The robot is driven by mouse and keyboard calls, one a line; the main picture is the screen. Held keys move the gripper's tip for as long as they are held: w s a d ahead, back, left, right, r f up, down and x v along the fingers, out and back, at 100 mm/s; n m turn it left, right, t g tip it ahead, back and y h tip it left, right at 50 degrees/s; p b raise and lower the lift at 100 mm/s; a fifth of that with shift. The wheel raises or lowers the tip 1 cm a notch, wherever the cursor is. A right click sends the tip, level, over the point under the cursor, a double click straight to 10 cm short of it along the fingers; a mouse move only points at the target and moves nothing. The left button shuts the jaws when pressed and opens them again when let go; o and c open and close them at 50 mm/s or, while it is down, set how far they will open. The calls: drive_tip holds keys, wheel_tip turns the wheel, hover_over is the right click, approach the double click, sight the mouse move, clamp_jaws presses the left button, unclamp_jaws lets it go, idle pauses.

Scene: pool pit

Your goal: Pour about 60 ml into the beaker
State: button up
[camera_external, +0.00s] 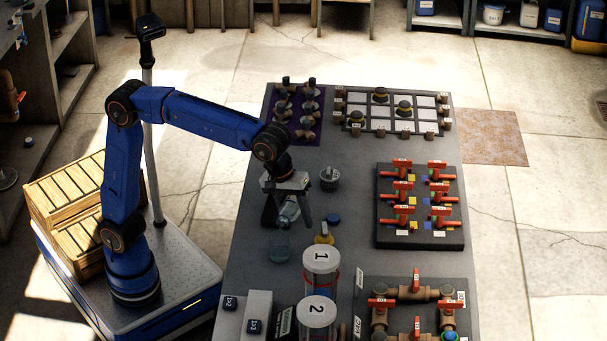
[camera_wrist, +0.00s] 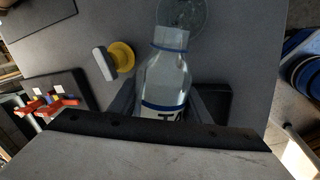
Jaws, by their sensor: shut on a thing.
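My gripper (camera_external: 287,213) is shut around a clear bottle (camera_wrist: 166,77) with blue bands and a partly hidden dark-lettered label. The bottle also shows between the fingers in the external view (camera_external: 290,209), tilted with its neck toward the beaker. The clear beaker (camera_external: 280,247) stands on the table just below and in front of the bottle's neck. In the wrist view the beaker (camera_wrist: 182,14) shows at the top edge, beyond the bottle's mouth. I cannot make out a stream or the liquid level in either vessel.
A yellow object with a white handle (camera_external: 324,236) and a blue cap (camera_external: 333,218) lie right of the beaker. Tall cylinders 1 (camera_external: 321,283) and 2 (camera_external: 316,318) stand in front. A red-handled valve board (camera_external: 420,238) is at right; a dark cup (camera_external: 329,182) stands behind.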

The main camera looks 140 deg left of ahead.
drive_tip(key=shift+r+y, duration=0.15)
drive_tip(key=shift+y, duration=0.15)
idle(0.5)
drive_tip(key=shift+f+h, duration=0.4)
drive_tip(key=shift+h, duration=0.2)
drive_tip(key=shift+d+f+t+h, duration=0.1)
drive_tip(key=shift+f+t+h, duration=0.35)
drive_tip(key=shift+h, duration=0.15)
drive_tip(key=shift+w+d, duration=0.1)
drive_tip(key=shift+d, duration=0.05)
drive_tip(key=shift+r+n+t+h, duration=0.15)
drive_tip(key=shift+n+t+h, duration=0.25)
drive_tip(key=shift+h, duration=0.4)
drive_tip(key=shift+w+d+f+t+h, duration=0.1)
drive_tip(key=shift+f+t+h, duration=0.15)
drive_tip(key=shift+h, duration=0.15)
drive_tip(key=shift+f, duration=0.1)
idle(0.6)
